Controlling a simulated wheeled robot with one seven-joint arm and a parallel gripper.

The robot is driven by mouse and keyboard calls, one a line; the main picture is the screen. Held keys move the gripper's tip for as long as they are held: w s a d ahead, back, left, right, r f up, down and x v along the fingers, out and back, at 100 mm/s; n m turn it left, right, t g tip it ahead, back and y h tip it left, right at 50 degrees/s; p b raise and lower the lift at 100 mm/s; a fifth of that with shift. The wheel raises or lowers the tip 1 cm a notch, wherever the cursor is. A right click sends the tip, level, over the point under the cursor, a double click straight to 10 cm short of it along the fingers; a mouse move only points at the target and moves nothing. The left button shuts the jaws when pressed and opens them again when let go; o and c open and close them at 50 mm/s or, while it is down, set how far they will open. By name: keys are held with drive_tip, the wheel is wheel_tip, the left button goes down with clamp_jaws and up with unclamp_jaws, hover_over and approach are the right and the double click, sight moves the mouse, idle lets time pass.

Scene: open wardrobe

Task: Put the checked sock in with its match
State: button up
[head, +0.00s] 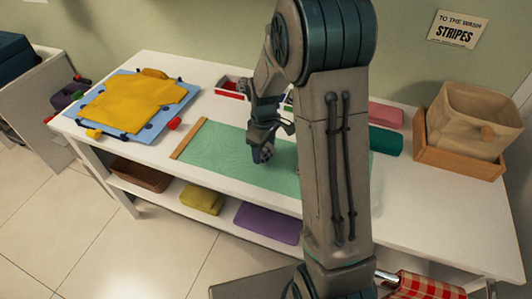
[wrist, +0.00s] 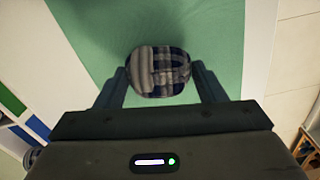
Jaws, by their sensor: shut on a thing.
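The checked sock (head: 263,153) is a small rolled bundle in dark blue, grey and white. My gripper (head: 265,143) is shut on it, above the green mat. In the wrist view the sock (wrist: 158,72) sits between the two fingers of my gripper (wrist: 160,86). A white divided box (head: 222,85) stands at the back of the table, mostly hidden behind my arm, with something red in it. Its edge, with blue and green parts, shows at left in the wrist view (wrist: 38,127). A small greyish patterned thing (wrist: 31,157) shows there, too cut off to identify.
The green mat (head: 222,150) has a wooden strip at its left end. A beige bin (head: 476,118) in a wooden tray stands at right, near a "STRIPES" sign (head: 458,29). The front right tabletop is clear.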

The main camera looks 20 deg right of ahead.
drive_tip(key=shift+r+p, duration=2.45)
drive_tip(key=shift+r, duration=1.1)
